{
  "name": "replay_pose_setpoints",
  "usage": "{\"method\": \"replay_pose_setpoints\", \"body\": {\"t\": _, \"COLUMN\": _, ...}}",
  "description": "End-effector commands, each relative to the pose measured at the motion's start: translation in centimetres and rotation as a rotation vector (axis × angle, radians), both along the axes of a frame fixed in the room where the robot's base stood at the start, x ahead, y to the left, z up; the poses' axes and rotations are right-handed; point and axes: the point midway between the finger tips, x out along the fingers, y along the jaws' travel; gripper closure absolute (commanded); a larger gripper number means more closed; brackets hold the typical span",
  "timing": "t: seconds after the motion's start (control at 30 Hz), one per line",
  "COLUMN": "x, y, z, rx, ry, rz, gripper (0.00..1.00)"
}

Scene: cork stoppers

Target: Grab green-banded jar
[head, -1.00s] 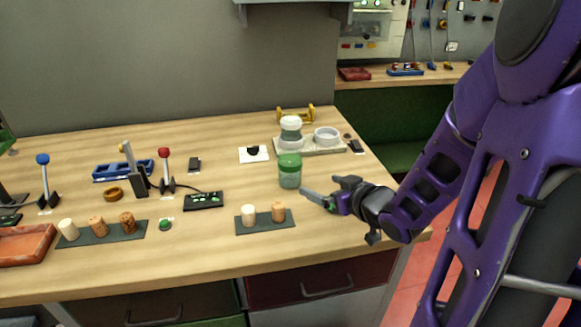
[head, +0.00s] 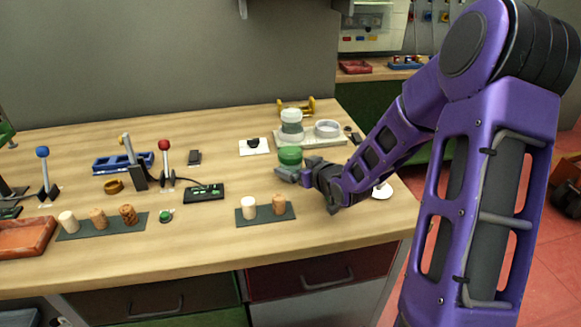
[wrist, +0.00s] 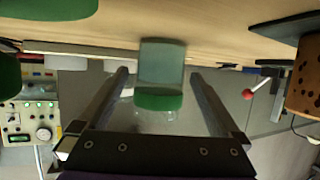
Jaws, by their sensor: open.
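The green-banded jar (head: 290,155) stands upright on the workbench, with a green band at its top. In the head view my gripper (head: 285,174) is in front of it and hides its lower part. In the wrist view, which is upside down, the jar's pale grey-green body (wrist: 162,62) and green band lie between my two fingers (wrist: 160,78). The fingers are open, with a gap visible on either side of the jar. I cannot tell how far along the fingers the jar sits.
Behind the jar, a pale tray (head: 309,139) holds another jar (head: 291,122) and a white round dish (head: 327,129). A dark mat (head: 264,215) with two stoppers lies in front. A black button box (head: 204,193) is to the left. A white card (head: 254,148) lies behind left.

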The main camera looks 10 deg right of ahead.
Motion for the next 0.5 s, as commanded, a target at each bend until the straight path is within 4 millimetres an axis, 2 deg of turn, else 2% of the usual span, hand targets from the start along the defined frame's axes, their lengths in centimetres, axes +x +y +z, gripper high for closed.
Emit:
{"method": "replay_pose_setpoints", "body": {"t": 0.1, "x": 1.7, "y": 0.7, "z": -0.7, "rx": 0.002, "ry": 0.001, "rz": 0.001, "gripper": 0.0}}
{"method": "replay_pose_setpoints", "body": {"t": 0.2, "x": 2.5, "y": 0.9, "z": -1.0, "rx": 0.002, "ry": -0.001, "rz": 0.001, "gripper": 0.0}}
{"method": "replay_pose_setpoints", "body": {"t": 0.47, "x": 2.7, "y": 0.9, "z": -1.0, "rx": 0.001, "ry": 0.0, "rz": 0.0, "gripper": 0.0}}
{"method": "replay_pose_setpoints", "body": {"t": 0.5, "x": 2.7, "y": 0.9, "z": -1.0, "rx": 0.001, "ry": 0.0, "rz": 0.0, "gripper": 0.05}}
